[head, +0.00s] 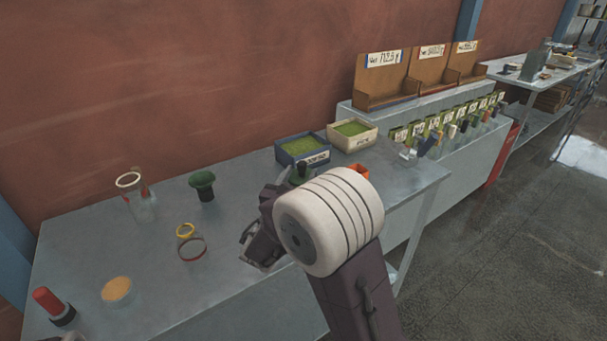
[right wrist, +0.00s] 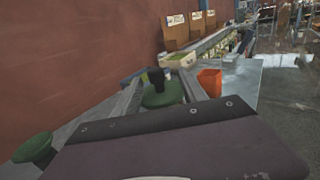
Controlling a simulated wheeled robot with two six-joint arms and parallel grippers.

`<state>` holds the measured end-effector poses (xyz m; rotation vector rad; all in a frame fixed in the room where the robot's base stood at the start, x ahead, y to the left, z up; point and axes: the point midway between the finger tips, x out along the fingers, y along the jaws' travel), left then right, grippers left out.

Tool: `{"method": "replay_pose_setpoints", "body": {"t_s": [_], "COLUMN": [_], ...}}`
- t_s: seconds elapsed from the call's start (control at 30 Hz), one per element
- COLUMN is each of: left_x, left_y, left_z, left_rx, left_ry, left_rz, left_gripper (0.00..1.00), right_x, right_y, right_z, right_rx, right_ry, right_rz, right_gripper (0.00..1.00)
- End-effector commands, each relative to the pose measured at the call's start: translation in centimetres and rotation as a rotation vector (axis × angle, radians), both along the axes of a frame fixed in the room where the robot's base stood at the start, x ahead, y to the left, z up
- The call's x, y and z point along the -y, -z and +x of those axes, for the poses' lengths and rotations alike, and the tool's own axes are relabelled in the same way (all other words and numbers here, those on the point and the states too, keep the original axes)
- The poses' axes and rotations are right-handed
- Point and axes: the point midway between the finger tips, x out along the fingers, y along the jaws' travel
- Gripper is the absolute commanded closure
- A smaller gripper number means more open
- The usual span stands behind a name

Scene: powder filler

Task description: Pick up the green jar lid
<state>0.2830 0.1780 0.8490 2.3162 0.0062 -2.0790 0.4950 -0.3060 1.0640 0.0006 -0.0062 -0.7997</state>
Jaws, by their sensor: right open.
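The green jar lid (right wrist: 163,93), a round disc with a dark knob, shows between the two fingers of my right gripper (right wrist: 160,92) in the right wrist view. In the head view the lid (head: 300,172) is partly hidden behind my right gripper (head: 284,186). The gripper is open, with a finger on each side of the lid. I cannot tell whether either finger touches it.

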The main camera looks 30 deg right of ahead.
Motion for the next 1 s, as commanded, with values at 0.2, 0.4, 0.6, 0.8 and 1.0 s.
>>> {"method": "replay_pose_setpoints", "body": {"t_s": [0.2, 0.4, 0.6, 0.8, 1.0], "left_x": [0.0, 0.0, 0.0, 0.0, 0.0], "left_y": [-0.2, -0.8, -0.9, -0.9, -0.9], "left_z": [0.0, 0.0, 0.0, 0.0, 0.0], "left_rx": [0.0, 0.0, 0.0, 0.0, 0.0], "left_ry": [0.0, 0.0, 0.0, 0.0, 0.0], "left_rz": [0.0, 0.0, 0.0, 0.0, 0.0], "left_gripper": [0.64, 0.64, 0.64, 0.64, 0.64], "right_x": [1.1, 3.3, 4.6, 4.6, 4.6], "right_y": [0.0, -0.3, -0.1, -0.1, -0.1], "right_z": [1.0, 3.3, 4.7, 4.7, 4.7], "right_rx": [-0.001, -0.001, -0.002, -0.001, -0.001], "right_ry": [0.0, 0.004, 0.001, 0.0, 0.0], "right_rz": [0.001, 0.001, 0.002, 0.003, 0.003], "right_gripper": [0.5, 0.5, 0.5, 0.58, 1.0]}}
